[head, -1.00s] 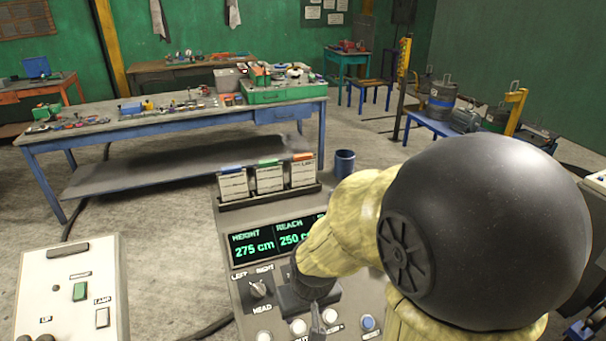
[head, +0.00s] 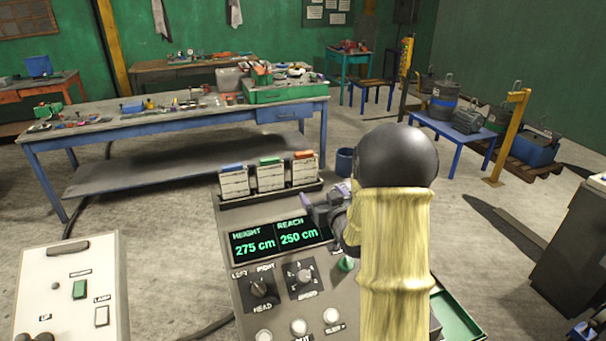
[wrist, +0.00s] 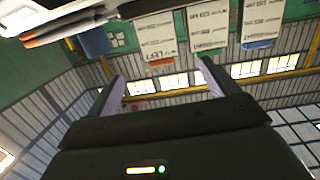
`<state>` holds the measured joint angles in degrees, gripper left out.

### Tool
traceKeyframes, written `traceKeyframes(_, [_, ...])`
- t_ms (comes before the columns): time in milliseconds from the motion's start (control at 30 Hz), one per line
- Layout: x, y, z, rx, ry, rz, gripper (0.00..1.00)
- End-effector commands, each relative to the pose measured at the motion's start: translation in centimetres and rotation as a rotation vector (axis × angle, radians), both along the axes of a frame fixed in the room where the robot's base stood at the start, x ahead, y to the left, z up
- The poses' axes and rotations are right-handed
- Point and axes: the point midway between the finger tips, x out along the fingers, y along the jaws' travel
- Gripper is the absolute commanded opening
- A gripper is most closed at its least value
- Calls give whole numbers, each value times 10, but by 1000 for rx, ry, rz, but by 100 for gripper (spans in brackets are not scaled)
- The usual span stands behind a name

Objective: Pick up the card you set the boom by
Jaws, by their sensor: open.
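Three pale printed cards stand upright in a rack (head: 262,196) at the back of the control console: a blue-tabbed card (head: 233,183), a green-tabbed card (head: 270,176) and an orange-tabbed card (head: 304,171). Their figures are too small to read. The console display (head: 277,240) reads height 275 cm, reach 250 cm. My gripper (head: 309,200) is open and empty, just in front of the rack's right end. In the wrist view, the orange-tabbed card (wrist: 155,38) appears beyond and between my fingers (wrist: 160,72), with the green-tabbed card (wrist: 207,28) and blue-tabbed card (wrist: 262,20) to its right.
Knobs (head: 259,287) and buttons (head: 298,327) cover the console below the display. A white switch box (head: 68,295) stands at left. A blue bin (head: 345,161) is behind the rack. A long workbench (head: 180,117) stands further back, with open floor around it.

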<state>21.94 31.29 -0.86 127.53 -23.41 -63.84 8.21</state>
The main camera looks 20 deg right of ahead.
Motion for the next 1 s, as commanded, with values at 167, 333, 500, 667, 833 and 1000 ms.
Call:
traceKeyframes(167, [5,-12,6,7,-108,20,87])
traceKeyframes(333, [6,-9,8,8,-119,26,87])
traceKeyframes(500, [7,-9,8,8,-118,26,87])
traceKeyframes(667, [21,-9,11,8,-116,27,87])
traceKeyframes(833, [49,-9,12,7,-116,27,87])
traceKeyframes(1000, [75,-9,12,8,-116,27,87])
